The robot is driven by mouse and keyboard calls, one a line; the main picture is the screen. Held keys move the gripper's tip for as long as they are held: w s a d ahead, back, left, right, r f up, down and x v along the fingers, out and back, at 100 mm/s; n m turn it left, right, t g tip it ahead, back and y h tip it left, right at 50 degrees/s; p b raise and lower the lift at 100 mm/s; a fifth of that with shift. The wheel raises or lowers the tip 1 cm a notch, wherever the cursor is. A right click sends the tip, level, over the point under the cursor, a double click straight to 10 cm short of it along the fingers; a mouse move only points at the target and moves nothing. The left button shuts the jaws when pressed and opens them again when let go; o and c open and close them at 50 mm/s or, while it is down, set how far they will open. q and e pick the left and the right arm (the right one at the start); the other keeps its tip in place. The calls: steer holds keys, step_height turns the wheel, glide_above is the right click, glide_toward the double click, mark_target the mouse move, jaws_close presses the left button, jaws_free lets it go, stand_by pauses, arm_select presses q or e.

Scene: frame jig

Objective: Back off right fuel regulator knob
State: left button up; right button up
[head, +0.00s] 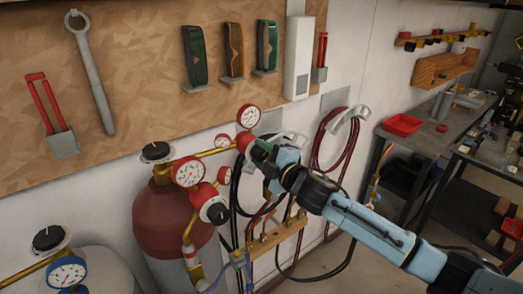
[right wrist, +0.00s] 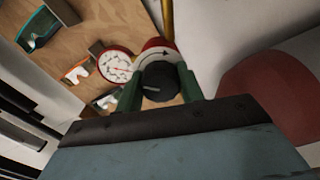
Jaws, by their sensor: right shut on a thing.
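The right fuel regulator knob (right wrist: 158,82) is black with a pale pointer line, on the front of a red regulator body (right wrist: 156,45) with a white arc marking. My right gripper (right wrist: 159,86) has its two green fingers shut on opposite sides of this knob. In the head view my right gripper (head: 264,155) is in front of the regulator and hides the knob; part of the red body (head: 244,141) shows at its left. A white dial gauge (head: 248,116) stands just above. My left gripper is not in view.
A second red regulator with a black knob (head: 217,212) and a gauge (head: 189,171) is at the left, by a dark red cylinder (head: 172,220). Hoses (head: 333,145) hang on the wall at the right. A brass manifold (head: 277,236) is below my gripper.

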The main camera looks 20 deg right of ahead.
steer(key=n+p, duration=0.1)
steer(key=n, duration=0.5)
steer(key=shift+p, duration=0.4)
steer(key=shift+n, duration=0.3)
steer(key=o, duration=1)
steer(key=shift+s, duration=0.1)
steer(key=shift+b+v, duration=1.3)
steer(key=shift+v, duration=5.3)
steer(key=shift+r, duration=0.1)
